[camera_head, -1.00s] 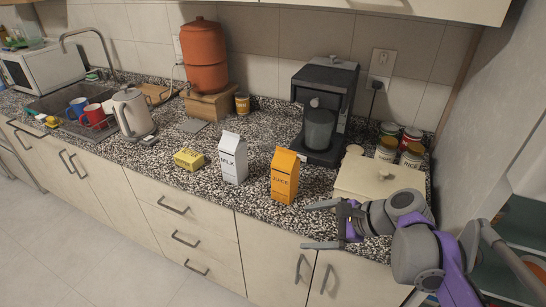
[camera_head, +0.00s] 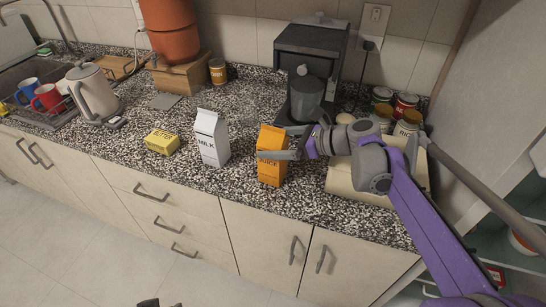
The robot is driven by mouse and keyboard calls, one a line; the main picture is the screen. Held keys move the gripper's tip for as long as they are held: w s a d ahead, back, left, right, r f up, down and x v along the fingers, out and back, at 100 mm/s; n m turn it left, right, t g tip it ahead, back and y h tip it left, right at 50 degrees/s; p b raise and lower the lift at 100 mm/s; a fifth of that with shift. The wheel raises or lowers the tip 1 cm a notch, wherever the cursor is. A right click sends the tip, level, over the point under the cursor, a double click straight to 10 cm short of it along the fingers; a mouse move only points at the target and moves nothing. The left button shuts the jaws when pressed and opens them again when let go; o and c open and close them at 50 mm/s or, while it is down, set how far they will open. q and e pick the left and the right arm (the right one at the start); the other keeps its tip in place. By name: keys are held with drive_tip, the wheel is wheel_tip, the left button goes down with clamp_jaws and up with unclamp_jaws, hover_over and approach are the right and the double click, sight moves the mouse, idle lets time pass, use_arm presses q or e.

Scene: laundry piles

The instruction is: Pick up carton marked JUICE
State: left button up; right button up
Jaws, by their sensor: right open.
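The orange carton marked JUICE (camera_head: 271,174) stands upright on the speckled counter, right of the white MILK carton (camera_head: 211,138). My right gripper (camera_head: 284,148) is open at the JUICE carton. One grey finger crosses the front of the carton and covers its label. Whether the other finger is behind the carton, and whether either touches it, I cannot tell. A small dark part at the bottom edge of the head view may be the tip of my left gripper (camera_head: 157,302); its jaws cannot be made out.
A yellow butter pack (camera_head: 162,142) lies left of the MILK carton. A dark coffee machine (camera_head: 312,70) stands behind the JUICE carton. The counter's front strip is clear.

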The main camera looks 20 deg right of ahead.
drive_tip(key=x, duration=0.4)
drive_tip(key=shift+d, duration=0.1)
clamp_jaws()
idle(0.3)
